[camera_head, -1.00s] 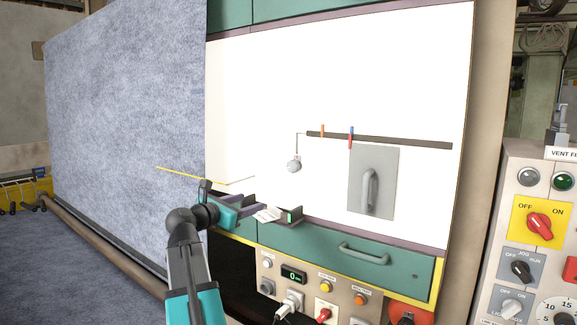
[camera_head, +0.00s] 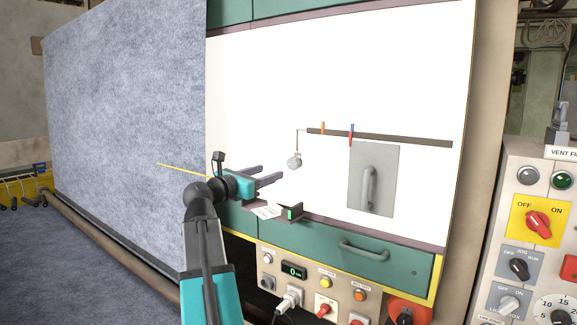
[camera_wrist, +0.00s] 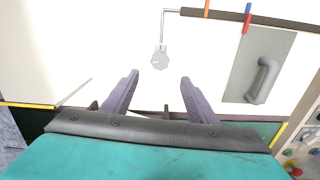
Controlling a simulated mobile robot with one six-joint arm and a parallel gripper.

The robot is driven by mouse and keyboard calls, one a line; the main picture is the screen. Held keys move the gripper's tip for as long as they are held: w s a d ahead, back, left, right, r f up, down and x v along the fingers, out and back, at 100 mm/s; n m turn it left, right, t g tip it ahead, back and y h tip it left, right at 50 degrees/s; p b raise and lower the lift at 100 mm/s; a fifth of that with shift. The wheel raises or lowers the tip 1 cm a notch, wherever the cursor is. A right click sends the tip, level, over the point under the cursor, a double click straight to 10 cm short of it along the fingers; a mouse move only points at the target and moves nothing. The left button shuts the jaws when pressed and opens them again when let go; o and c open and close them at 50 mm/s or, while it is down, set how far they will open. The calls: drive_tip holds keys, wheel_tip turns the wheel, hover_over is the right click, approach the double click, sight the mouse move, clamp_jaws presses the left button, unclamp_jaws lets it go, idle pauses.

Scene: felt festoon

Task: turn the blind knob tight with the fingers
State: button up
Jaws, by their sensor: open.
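The blind knob (camera_head: 294,162) is a small round grey knob at the lower end of a thin bent rod, in front of the white panel. In the wrist view the knob (camera_wrist: 160,61) shows a small red mark at its top. It lies a little beyond the fingertips, about midway between them in the picture. My gripper (camera_head: 285,173) is open and empty, its two dark purple fingers pointing at the panel, just below and left of the knob. It also shows in the wrist view (camera_wrist: 160,77). I see no contact between fingers and knob.
A dark rail (camera_head: 390,138) with an orange and a blue-red clip runs right of the knob. A grey plate with a handle (camera_head: 369,188) is below it. A small shelf (camera_head: 279,218) with a paper sits under my gripper. The white panel above is clear.

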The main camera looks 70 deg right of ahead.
sight(292, 164)
drive_tip(key=p+x, duration=0.3)
drive_tip(key=x, duration=0.9)
drive_tip(key=shift+d, duration=0.25)
drive_tip(key=c, duration=1.1)
drive_tip(key=shift+o, duration=0.2)
